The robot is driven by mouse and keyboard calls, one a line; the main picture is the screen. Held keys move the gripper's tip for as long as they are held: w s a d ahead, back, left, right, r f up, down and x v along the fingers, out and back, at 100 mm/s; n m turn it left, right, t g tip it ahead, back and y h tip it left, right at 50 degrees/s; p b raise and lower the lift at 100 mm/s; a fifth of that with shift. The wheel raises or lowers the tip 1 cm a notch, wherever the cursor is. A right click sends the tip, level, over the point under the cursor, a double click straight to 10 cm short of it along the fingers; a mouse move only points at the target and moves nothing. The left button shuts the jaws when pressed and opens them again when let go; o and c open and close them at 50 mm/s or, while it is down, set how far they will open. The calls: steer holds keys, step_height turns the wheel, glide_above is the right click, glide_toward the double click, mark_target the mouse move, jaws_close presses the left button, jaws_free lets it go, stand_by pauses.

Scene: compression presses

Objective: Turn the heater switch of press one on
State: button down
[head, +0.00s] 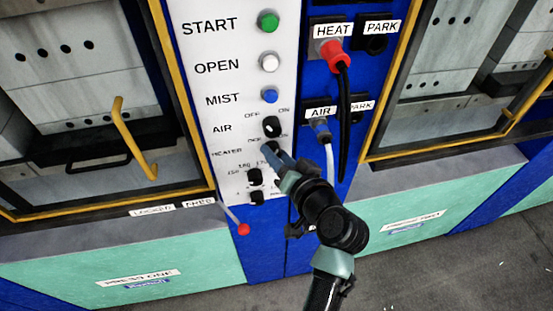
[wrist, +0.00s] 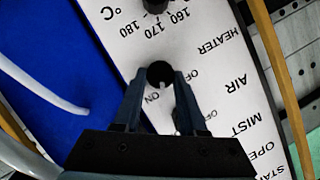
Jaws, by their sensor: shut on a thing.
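The black heater switch (head: 266,147) sits on the white control panel (head: 190,75) of press one, in the row labelled HEATER, below the AIR knob (head: 272,126). In the head view my gripper (head: 276,153) reaches it from the lower right and partly covers it. In the wrist view the round black heater switch (wrist: 160,70) lies between my two fingertips (wrist: 160,79), which are shut on it. OFF and ON labels stand beside it there. I cannot clearly tell which label the switch points to.
Temperature knobs (head: 255,177) lie just below the heater switch. START (head: 267,21), OPEN and MIST buttons are higher up. A red HEAT plug (head: 334,54) with a black cable and a blue AIR plug (head: 320,128) with a white hose hang to the right. A red-tipped lever (head: 243,229) is lower left.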

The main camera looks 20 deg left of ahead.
steer(key=shift+f+m+y+b, duration=0.15)
steer(key=shift+m+y+b, duration=0.3)
steer(key=shift+m, duration=0.35)
steer(key=shift+c, duration=2.3)
jaws_free()
steer(key=shift+d, duration=0.1)
steer(key=b+v, duration=0.3)
steer(key=v, duration=1)
steer(key=shift+b, duration=0.35)
steer(key=shift+w, duration=0.2)
